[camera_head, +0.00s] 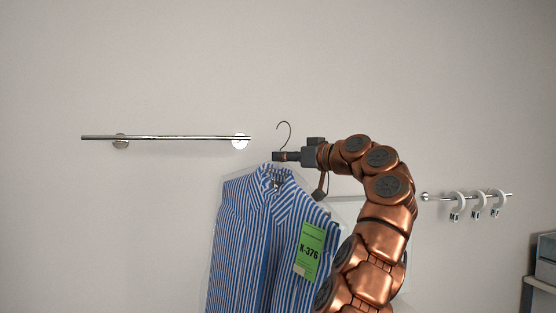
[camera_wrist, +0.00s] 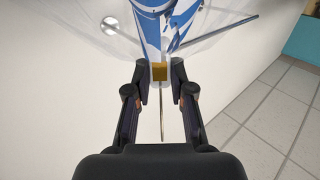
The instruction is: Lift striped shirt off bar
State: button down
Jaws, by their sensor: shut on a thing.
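The blue-and-white striped shirt (camera_head: 262,235) hangs in a clear plastic cover with a green tag reading K-376 (camera_head: 310,251). Its thin wire hanger hook (camera_head: 284,132) sticks up above my gripper (camera_head: 286,156), clear of any bar. My gripper is shut on the hanger just below the hook. In the wrist view my gripper (camera_wrist: 160,90) has its fingers closed around the hanger neck, with a small yellow-brown piece (camera_wrist: 159,72) between them and the striped cloth (camera_wrist: 152,30) beyond. The chrome bar (camera_head: 180,137) is to the left, empty, with its right end apart from the hook.
A lower rail (camera_head: 480,196) at the right carries white size rings (camera_head: 476,205). Part of it runs behind my arm. A grey shelf unit (camera_head: 541,285) stands at the right edge. The wall above is bare. Tiled floor (camera_wrist: 265,120) shows in the wrist view.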

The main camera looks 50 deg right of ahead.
jog(key=shift+s+d+b, duration=0.1)
jog(key=shift+s+b, duration=0.2)
jog(key=shift+s, duration=3.85)
jog(key=s+p, duration=0.7)
jog(key=s, duration=1.8)
jog(key=shift+d+p, duration=0.2)
jog(key=shift+p, duration=0.15)
